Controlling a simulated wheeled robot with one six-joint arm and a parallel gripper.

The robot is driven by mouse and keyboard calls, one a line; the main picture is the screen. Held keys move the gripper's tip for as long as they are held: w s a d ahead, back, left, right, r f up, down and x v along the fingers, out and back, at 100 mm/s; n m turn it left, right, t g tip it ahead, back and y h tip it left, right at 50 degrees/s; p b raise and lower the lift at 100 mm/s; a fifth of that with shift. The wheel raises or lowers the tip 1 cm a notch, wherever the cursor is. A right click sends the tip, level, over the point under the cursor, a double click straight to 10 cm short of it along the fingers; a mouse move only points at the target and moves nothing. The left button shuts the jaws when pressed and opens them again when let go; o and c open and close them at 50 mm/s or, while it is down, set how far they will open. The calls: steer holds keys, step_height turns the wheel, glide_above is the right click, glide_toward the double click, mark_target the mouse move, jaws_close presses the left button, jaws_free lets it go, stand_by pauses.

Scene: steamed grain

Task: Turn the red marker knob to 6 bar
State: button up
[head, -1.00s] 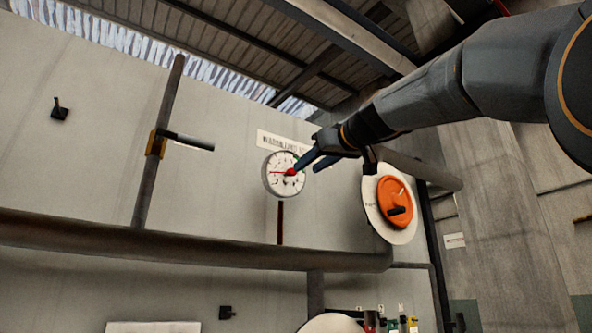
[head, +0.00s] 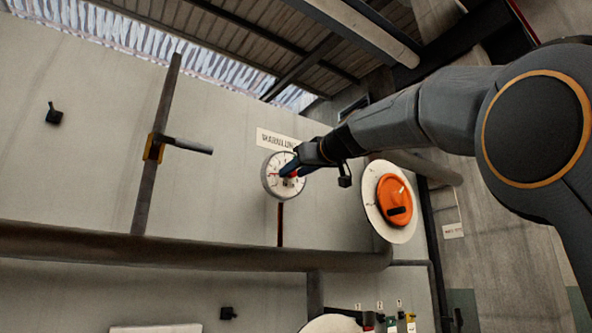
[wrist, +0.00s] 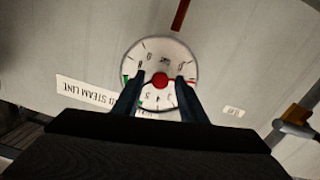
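The round white gauge (head: 270,182) is on the wall in the middle of the head view. It also shows in the wrist view (wrist: 148,52), upside down, with dark numerals and a green mark at its edge. The red marker knob (wrist: 160,80) is at the gauge's centre, with a thin red pointer to its right in the wrist view. My gripper (head: 288,171) is at the gauge face. In the wrist view its two fingers (wrist: 160,82) are apart, one on each side of the knob, with gaps visible. In the head view the fingers mostly hide the knob.
An orange round hatch (head: 392,190) on a white disc is right of the gauge. A label sign (head: 268,138) is above the gauge. A large horizontal pipe (head: 180,252) runs below, and a lever valve (head: 155,147) on a vertical pipe is to the left.

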steer(key=shift+c, duration=0.4)
jaws_close()
